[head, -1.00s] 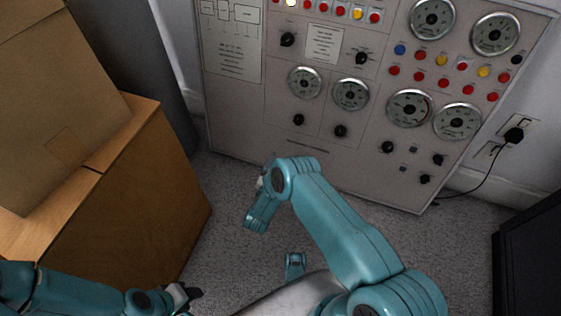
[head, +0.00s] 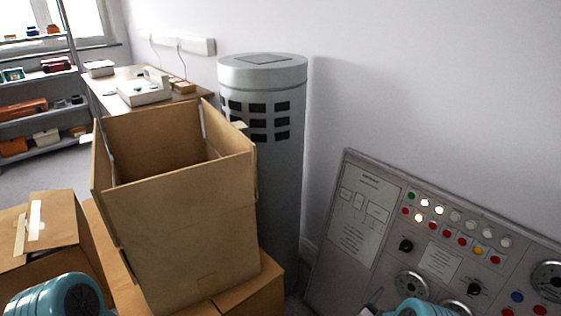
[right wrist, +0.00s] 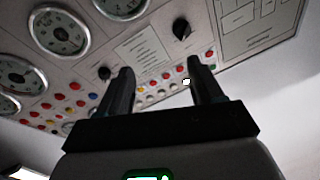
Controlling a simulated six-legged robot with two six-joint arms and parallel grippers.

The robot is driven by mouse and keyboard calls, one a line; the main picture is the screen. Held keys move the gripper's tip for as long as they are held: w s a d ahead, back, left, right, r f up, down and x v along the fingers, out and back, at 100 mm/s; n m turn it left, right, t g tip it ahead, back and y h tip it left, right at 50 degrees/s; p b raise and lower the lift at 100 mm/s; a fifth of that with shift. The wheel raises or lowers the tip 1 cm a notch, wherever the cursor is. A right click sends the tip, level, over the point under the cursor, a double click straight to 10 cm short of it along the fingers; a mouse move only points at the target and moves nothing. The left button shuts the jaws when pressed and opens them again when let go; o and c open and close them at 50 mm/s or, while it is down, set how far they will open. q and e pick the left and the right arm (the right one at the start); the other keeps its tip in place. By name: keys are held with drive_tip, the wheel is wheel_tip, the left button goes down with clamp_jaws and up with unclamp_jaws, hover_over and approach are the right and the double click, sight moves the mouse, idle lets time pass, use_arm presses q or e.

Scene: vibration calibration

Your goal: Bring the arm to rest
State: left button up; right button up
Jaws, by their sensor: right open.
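My right gripper (right wrist: 156,72) shows in the right wrist view with its two dark fingers apart and nothing between them. The control panel (right wrist: 120,47) fills the view beyond the fingers, upside down, with dials, knobs and coloured lamps. In the head view, a small grey and dark part of my right gripper (head: 374,298) shows at the bottom edge, in front of the panel (head: 340,262). Teal parts of my arms show at the bottom left and bottom right. My left gripper is not in view.
An open cardboard box (head: 190,240) stands on other boxes left of the panel. A grey cylinder (head: 272,170) stands behind it. A desk (head: 110,90) and shelves (head: 40,117) are at the back left. Bare wall is above the panel.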

wheel_tip(320, 180, up, 9)
drive_tip(key=s+a+n+y+p, duration=0.1)
drive_tip(key=a+n+y+p, duration=0.2)
drive_tip(key=y+p, duration=0.25)
drive_tip(key=s+a+r+n+g+y+p, duration=0.2)
drive_tip(key=s+a+r+g+y+p, duration=0.1)
drive_tip(key=s+a+y+p, duration=0.25)
use_arm(q)
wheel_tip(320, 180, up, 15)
drive_tip(key=p, duration=0.1)
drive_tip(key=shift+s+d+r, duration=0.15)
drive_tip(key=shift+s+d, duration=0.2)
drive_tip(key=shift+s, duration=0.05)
use_arm(e)
drive_tip(key=s+a+f+n+g+y, duration=0.1)
drive_tip(key=s+a+g, duration=0.3)
drive_tip(key=s, duration=0.7)
drive_tip(key=s+a+f+n+g+y, duration=0.2)
drive_tip(key=s+a+n+g+y, duration=0.2)
drive_tip(key=s, duration=0.8)
drive_tip(key=shift+s+a+f+g+y, duration=0.25)
drive_tip(key=shift+a+g, duration=0.55)
drive_tip(key=shift+a, duration=0.4)
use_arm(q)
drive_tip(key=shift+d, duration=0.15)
use_arm(e)
drive_tip(key=shift+d, duration=0.15)
